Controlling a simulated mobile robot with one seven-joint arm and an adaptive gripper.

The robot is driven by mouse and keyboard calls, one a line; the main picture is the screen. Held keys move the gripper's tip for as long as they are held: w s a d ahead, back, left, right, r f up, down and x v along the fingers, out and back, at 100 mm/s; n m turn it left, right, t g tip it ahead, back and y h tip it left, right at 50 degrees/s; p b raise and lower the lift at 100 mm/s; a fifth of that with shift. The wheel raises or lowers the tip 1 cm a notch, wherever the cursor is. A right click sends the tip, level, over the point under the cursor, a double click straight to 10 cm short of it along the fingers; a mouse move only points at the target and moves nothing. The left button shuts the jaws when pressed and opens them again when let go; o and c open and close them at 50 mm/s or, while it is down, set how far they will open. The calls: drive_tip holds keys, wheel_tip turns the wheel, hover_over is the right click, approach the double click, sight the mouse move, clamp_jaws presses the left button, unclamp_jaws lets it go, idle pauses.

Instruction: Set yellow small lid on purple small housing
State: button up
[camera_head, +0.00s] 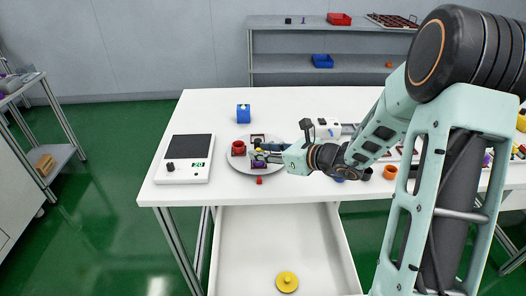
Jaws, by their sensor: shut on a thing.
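My gripper (259,154) reaches in from the right, over the round grey plate (241,166) on the white table. It is shut on a small yellow piece (257,149), which looks like the yellow small lid and is mostly hidden by the fingers. The purple small housing (259,166) sits on the plate just below the fingertips, partly covered by them. I cannot tell whether the lid touches the housing.
A red part (238,149) stands on the plate to the left. A blue block (243,113) is behind it, and a scale (185,158) stands at left. A small red piece (259,180) lies in front. A drawer (245,245) below holds a larger yellow disc (287,282).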

drive_tip(key=shift+f+b, duration=0.35)
drive_tip(key=shift+b, duration=0.05)
idle(0.4)
drive_tip(key=o, duration=0.8)
drive_tip(key=v, duration=1.2)
drive_tip(key=shift+r, duration=0.15)
drive_tip(key=shift+a, duration=0.1)
